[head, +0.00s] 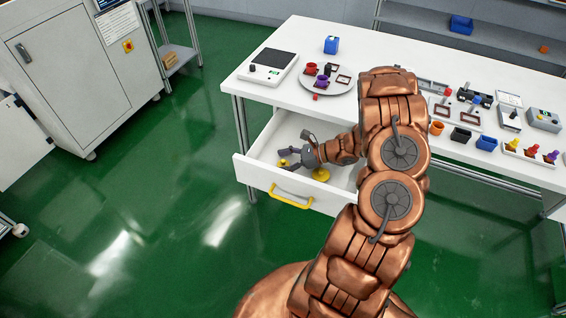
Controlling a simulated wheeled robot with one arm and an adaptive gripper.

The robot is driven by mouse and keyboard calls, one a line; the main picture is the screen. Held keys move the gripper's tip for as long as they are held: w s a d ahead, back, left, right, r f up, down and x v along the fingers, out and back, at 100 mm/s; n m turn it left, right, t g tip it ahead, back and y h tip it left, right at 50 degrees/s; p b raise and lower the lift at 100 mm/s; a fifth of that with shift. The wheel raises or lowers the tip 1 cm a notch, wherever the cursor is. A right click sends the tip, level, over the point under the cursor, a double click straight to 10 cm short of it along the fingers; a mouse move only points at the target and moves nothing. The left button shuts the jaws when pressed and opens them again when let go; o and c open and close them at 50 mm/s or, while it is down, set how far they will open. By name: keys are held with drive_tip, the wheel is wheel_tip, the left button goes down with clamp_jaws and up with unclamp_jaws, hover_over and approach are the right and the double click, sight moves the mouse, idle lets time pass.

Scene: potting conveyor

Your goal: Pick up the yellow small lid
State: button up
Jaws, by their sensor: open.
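The white drawer (258,177) under the table is pulled open. Inside it, a small yellow piece (284,163), which looks like the yellow small lid, lies at the left. A larger yellow round piece (320,174) with a knob lies to its right. My gripper (294,150) is open and low in the drawer, its fingers pointing left, close to the small yellow piece. I cannot tell whether a finger touches that piece. My arm hides the right part of the drawer.
A yellow handle (290,197) juts from the drawer front. Green floor is free at left.

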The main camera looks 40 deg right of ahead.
drive_tip(key=shift+c, duration=0.4)
drive_tip(key=c, duration=0.7)
